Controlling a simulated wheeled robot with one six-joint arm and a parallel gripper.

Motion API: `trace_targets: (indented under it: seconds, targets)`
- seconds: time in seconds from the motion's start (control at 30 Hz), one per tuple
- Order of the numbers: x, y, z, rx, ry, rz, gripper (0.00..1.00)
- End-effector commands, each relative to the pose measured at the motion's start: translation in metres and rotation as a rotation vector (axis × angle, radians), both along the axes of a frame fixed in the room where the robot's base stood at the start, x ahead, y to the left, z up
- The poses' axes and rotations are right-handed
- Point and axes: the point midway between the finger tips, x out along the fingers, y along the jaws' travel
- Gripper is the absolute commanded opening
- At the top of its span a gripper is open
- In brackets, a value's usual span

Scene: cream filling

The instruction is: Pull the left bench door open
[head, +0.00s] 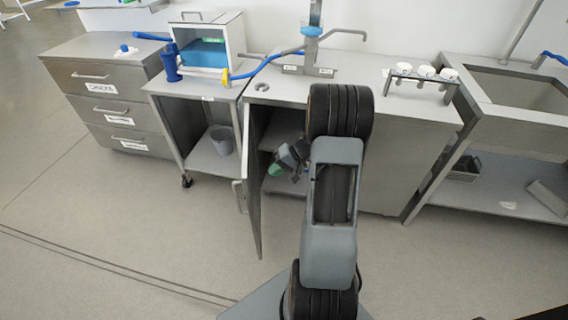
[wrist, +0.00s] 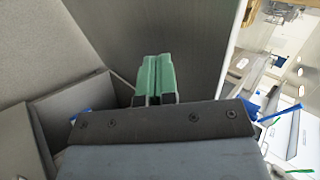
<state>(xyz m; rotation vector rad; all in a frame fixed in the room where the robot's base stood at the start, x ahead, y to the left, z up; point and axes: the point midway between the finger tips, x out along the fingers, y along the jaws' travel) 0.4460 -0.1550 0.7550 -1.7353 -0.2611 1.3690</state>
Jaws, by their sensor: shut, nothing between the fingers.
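The left bench door (head: 253,187) stands swung out from the middle steel bench, with its handle (head: 238,196) on the outer face. My gripper (head: 276,169) is inside the opening, to the right of the door, on its inner side. In the wrist view the green fingers (wrist: 155,80) are together with nothing between them. A grey panel, which looks like the door's inner face (wrist: 185,35), lies just beyond the fingers. I cannot tell whether they touch it. My arm hides part of the bench front.
A shelf (head: 285,186) shows inside the bench. To the left stands an open cart (head: 168,120) with a grey bucket (head: 222,140). A drawer unit (head: 110,95) is farther left. A sink bench (head: 520,120) stands at right. The floor in front of the door is clear.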

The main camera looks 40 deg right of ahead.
Motion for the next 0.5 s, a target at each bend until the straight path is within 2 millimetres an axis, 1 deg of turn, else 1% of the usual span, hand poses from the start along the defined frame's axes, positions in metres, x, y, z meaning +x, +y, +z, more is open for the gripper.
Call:
trace_targets:
  seconds: [0.03,0.2,0.33,0.5]
  targets:
    - [0.003,0.007,-0.008,0.0,0.003,0.004,0.0]
    - [0.013,0.026,-0.027,0.001,0.003,0.004,0.0]
    - [0.023,0.041,-0.024,-0.001,0.001,0.005,0.0]
    - [0.03,0.053,-0.024,-0.003,0.001,0.003,0.0]
